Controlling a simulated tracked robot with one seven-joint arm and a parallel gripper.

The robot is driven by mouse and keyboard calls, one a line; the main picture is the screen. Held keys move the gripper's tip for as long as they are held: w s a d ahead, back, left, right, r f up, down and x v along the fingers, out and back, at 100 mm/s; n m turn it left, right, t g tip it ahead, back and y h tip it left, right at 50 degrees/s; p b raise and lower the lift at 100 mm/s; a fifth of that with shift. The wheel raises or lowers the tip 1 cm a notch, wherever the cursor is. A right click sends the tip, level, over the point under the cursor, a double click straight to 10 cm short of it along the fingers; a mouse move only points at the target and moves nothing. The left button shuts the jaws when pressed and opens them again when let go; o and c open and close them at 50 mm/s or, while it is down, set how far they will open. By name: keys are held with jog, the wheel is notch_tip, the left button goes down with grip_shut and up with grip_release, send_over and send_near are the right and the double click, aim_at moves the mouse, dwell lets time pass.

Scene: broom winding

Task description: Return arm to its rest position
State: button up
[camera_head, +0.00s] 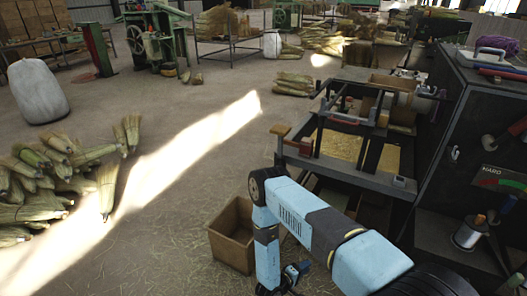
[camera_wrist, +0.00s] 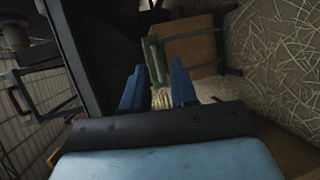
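My arm (camera_head: 288,205) is light blue with dark joints. It reaches from the lower right of the head view and bends down in front of the machine bench. My gripper (camera_head: 297,272) hangs low at the bottom of the head view, just right of an open cardboard box (camera_head: 231,250). In the wrist view my gripper (camera_wrist: 158,75) has two blue fingers standing apart. I see nothing clamped between them. A greenish-grey bar (camera_wrist: 153,58) and some straw show beyond the gap.
A winding machine bench (camera_head: 350,175) stands behind my arm. A dark cabinet (camera_head: 480,150) with tools is close on the right. Brooms (camera_head: 45,180) are piled on the floor at left, near a white sack (camera_head: 38,90). The middle floor is mostly clear, with loose straw.

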jog(key=w+a+r+m+y, duration=0.2)
jog(key=w+a+r+y, duration=0.15)
jog(key=w+r, duration=0.65)
jog(key=w+a+r+m+y, duration=0.2)
jog(key=w+a+r+y, duration=0.15)
jog(key=w+r, duration=0.6)
jog(key=w+a+r+m+y, duration=0.1)
jog(key=w+r+y, duration=0.1)
jog(key=r, duration=1.2)
jog(key=w+a+r+m+y, duration=0.1)
jog(key=r+y, duration=0.2)
jog(key=r, duration=1.1)
jog(key=s+d+r+g+y, duration=0.1)
jog(key=s+d+r, duration=0.2)
jog(key=s+r, duration=0.6)
jog(key=s+d+r+g+y, duration=0.15)
jog(key=s+r, duration=0.45)
jog(key=r, duration=0.7)
jog(key=s+d+r, duration=0.2)
jog(key=s+d, duration=0.1)
jog(key=s, duration=0.6)
jog(key=s+d+r+m+g+h, duration=0.1)
jog(key=s+d, duration=0.3)
jog(key=s, duration=0.5)
jog(key=s+d+r+m+h, duration=0.1)
jog(key=s+d+r, duration=0.2)
jog(key=s, duration=0.7)
jog(key=shift+d+r, duration=0.25)
jog(key=shift+r, duration=0.25)
